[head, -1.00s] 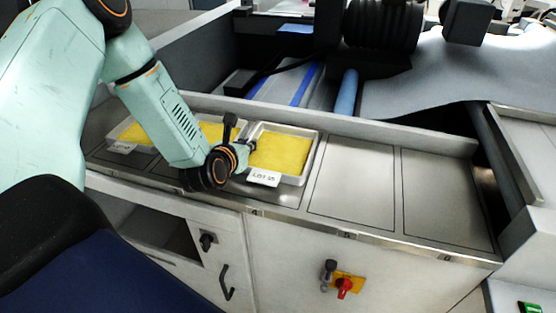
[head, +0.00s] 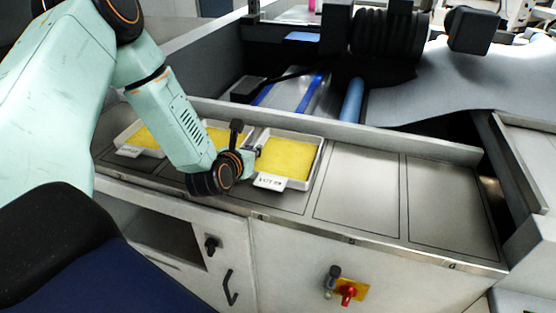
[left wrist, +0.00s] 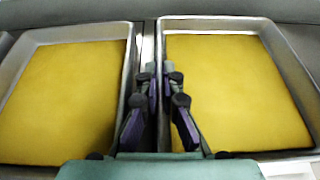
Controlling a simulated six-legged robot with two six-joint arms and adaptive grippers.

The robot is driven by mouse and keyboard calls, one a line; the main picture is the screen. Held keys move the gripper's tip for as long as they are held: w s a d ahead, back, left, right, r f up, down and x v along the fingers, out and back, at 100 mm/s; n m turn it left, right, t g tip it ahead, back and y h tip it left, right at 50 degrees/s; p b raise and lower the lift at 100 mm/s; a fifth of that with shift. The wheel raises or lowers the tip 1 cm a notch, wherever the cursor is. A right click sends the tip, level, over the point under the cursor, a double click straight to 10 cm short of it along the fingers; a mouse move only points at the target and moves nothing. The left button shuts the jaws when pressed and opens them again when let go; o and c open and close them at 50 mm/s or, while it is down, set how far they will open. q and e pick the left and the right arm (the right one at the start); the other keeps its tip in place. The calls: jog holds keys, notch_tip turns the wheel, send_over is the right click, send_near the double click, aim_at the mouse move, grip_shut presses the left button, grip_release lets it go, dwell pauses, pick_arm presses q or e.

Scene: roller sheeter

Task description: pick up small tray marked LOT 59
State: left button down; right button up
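A small metal tray with a yellow sheet in it (head: 322,160) sits on the steel counter. Its white front card (head: 270,182) is too blurred to read for certain. My left gripper (head: 257,153) is at this tray's left side. In the left wrist view, the gripper's narrow fingers (left wrist: 160,85) point down on either side of the left wall of the right-hand tray (left wrist: 290,75). I cannot tell whether they touch the wall. The tray looks level on the counter. My right gripper is out of view.
A similar yellow-filled tray (left wrist: 131,60) lies close on the left, with a narrow gap between; my arm partly hides it in the head view. Another tray (head: 119,140) stands farther left. Empty outlined counter places (head: 358,190) lie to the right. A raised ledge (head: 400,145) runs behind.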

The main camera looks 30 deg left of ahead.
pick_arm(q)
notch_tip(320, 180, up, 9)
jog(key=shift+r+p, duration=0.15)
jog(key=shift+p, duration=0.6)
jog(key=shift+r, duration=0.3)
jog(key=shift+s, duration=0.15)
